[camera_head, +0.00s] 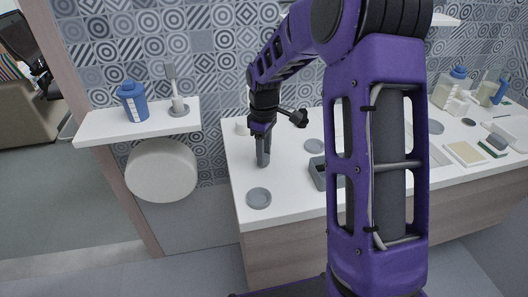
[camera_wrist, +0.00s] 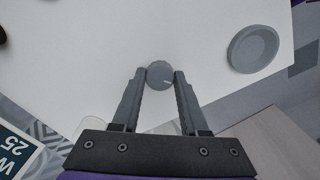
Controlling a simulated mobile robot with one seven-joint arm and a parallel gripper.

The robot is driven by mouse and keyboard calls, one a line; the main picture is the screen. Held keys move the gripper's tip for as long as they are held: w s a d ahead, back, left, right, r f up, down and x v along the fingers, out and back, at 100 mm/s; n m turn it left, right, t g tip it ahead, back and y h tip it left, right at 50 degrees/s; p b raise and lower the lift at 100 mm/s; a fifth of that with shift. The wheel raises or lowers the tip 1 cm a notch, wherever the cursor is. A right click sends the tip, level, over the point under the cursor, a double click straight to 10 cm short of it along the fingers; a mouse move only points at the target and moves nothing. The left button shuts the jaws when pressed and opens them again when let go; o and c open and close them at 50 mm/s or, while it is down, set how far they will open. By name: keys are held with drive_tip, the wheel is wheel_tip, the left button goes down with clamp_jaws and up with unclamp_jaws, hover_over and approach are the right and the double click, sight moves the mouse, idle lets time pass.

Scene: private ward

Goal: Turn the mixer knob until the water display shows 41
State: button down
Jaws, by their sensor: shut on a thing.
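The mixer knob (camera_wrist: 159,72) is a small round grey knob with a pale pointer line toward its right side, slightly downward, in the wrist view. My gripper (camera_wrist: 161,77) has one finger on each side of the knob and is shut on it. In the head view my gripper (camera_head: 263,164) points down at the left part of the white counter (camera_head: 240,163); the knob cannot be made out there. The water display (camera_wrist: 16,155) is a dark panel, partly cut off at the lower left of the wrist view. It shows a "W" and the number 25.
A round grey dish (camera_head: 258,198) lies near the counter's front edge, and a dark grey tray (camera_head: 318,173) is right of my gripper. A wall shelf (camera_head: 100,124) holds a blue bottle (camera_head: 132,101). Bottles and small items crowd the counter's right end.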

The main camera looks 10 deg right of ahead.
drive_tip(key=m+p, duration=0.1)
drive_tip(key=m, duration=0.6)
drive_tip(key=shift+r, duration=0.1)
drive_tip(key=m+p, duration=0.1)
drive_tip(key=m, duration=0.2)
drive_tip(key=shift+a+m, duration=0.1)
drive_tip(key=shift+m, duration=2.1)
drive_tip(key=shift+p, duration=0.3)
drive_tip(key=shift+c, duration=2.2)
unclamp_jaws()
wheel_tip(320, 180, up, 17)
drive_tip(key=p, duration=0.2)
drive_tip(key=shift+r, duration=0.2)
